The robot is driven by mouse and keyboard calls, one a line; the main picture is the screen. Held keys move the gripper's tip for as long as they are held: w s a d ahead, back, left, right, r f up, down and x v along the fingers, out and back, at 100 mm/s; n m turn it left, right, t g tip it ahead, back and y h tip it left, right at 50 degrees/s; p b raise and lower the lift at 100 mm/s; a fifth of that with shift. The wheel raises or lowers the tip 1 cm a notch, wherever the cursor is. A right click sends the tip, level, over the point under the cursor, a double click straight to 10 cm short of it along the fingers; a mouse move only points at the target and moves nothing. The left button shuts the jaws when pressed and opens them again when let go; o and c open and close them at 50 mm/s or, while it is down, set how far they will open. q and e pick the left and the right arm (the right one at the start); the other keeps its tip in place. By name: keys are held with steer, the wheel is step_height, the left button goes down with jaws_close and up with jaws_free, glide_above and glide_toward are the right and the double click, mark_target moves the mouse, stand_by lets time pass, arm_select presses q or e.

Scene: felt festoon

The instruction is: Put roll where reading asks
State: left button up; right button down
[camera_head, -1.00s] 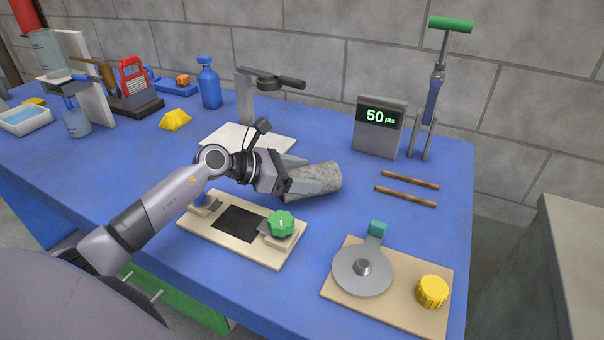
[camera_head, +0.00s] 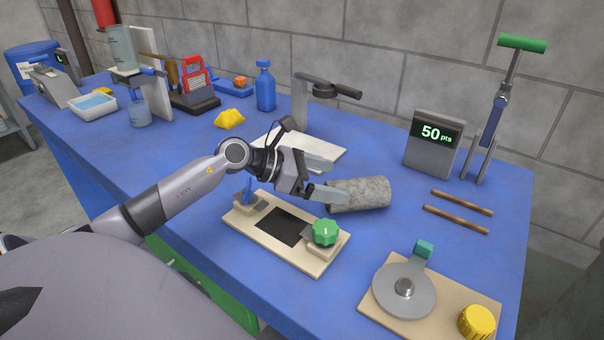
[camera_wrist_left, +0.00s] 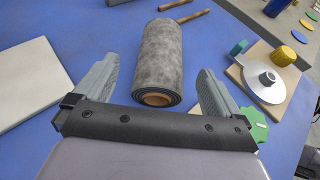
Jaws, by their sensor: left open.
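The grey felt roll (camera_head: 360,193) lies on its side on the blue table. My left gripper (camera_head: 326,178) is open at the roll's left end, with its fingers pointing toward it. In the left wrist view the roll (camera_wrist_left: 162,55) lies ahead between the two spread fingers, its brown core end facing me and bare table on both sides. It looks clear of the fingers. A grey display (camera_head: 433,144) at the back right reads "50 pts". My right gripper is not in view.
Two brown rods (camera_head: 462,202) lie right of the roll. In front are a board with a dark square and green knob (camera_head: 325,232), and a board with a grey disc (camera_head: 404,288) and yellow knob. A white sheet (camera_head: 315,152) lies behind. Coloured discs (camera_wrist_left: 305,23) show in the wrist view.

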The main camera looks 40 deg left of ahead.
arm_select(q)
steer(key=shift+b+v, duration=0.4)
steer(key=shift+v, duration=2.75)
